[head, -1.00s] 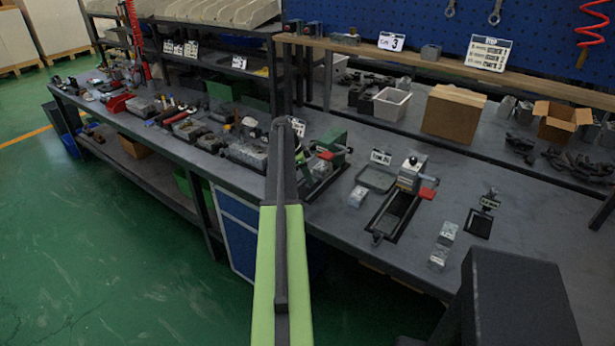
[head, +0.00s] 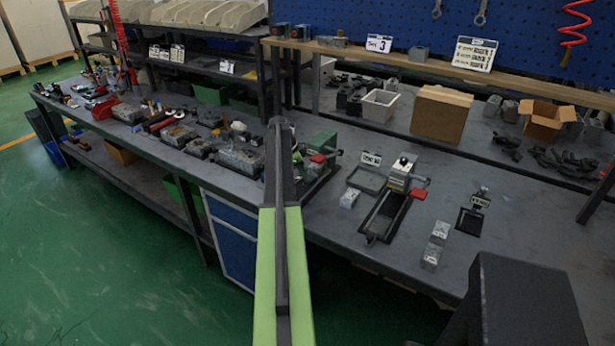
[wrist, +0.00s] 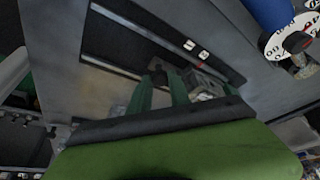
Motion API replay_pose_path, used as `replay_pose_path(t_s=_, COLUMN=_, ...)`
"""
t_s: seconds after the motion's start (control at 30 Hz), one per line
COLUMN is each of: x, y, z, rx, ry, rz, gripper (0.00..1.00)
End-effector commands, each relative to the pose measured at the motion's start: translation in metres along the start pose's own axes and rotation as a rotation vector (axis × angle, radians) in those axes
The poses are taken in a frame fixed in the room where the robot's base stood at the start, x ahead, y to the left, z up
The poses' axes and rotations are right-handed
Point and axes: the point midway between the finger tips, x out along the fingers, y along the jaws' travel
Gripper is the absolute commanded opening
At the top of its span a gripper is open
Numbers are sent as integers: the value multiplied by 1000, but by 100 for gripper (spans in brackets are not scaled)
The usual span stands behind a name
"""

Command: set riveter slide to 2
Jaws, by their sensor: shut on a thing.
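In the wrist view, my gripper (wrist: 162,90) has two green fingers close together around a small dark piece (wrist: 158,73), which looks like a slide knob. The piece sits at a long dark rail (wrist: 130,45). Two small white marks (wrist: 197,49) and a red spot lie on the rail to the right of the fingers. I cannot read the marks. A grey metal block (wrist: 205,85) is just right of the fingers. In the head view, my arm hides the gripper. A green machine with a red part (head: 318,158) stands right beside the arm on the bench.
Another machine with a red handle and dark tray (head: 385,215) stands further right. Small grey blocks (head: 436,245) lie near the bench front (head: 330,232). In the wrist view, a blue cylinder with a white numbered dial (wrist: 290,38) is at upper right. Green floor is clear at left.

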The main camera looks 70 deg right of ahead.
Motion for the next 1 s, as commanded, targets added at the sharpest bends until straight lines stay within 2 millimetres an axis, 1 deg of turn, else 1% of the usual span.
replay_pose_path(t_s=0.03, x=0, y=-4, z=-4, rx=1, ry=11, rz=-14, gripper=0)
replay_pose_path(t_s=0.13, x=-1, y=-4, z=-3, rx=-1, ry=13, rz=-15, gripper=0)
replay_pose_path(t_s=0.17, x=-1, y=-4, z=-3, rx=-1, ry=13, rz=-15, gripper=26)
replay_pose_path(t_s=0.3, x=-2, y=-4, z=0, rx=-4, ry=12, rz=-14, gripper=44)
replay_pose_path(t_s=0.6, x=-4, y=-3, z=4, rx=-7, ry=10, rz=-13, gripper=44)
replay_pose_path(t_s=0.73, x=-12, y=-3, z=3, rx=-7, ry=9, rz=-13, gripper=44)
replay_pose_path(t_s=0.87, x=-31, y=-2, z=2, rx=-8, ry=9, rz=-13, gripper=44)
replay_pose_path(t_s=1.0, x=-62, y=-2, z=1, rx=-9, ry=9, rz=-13, gripper=44)
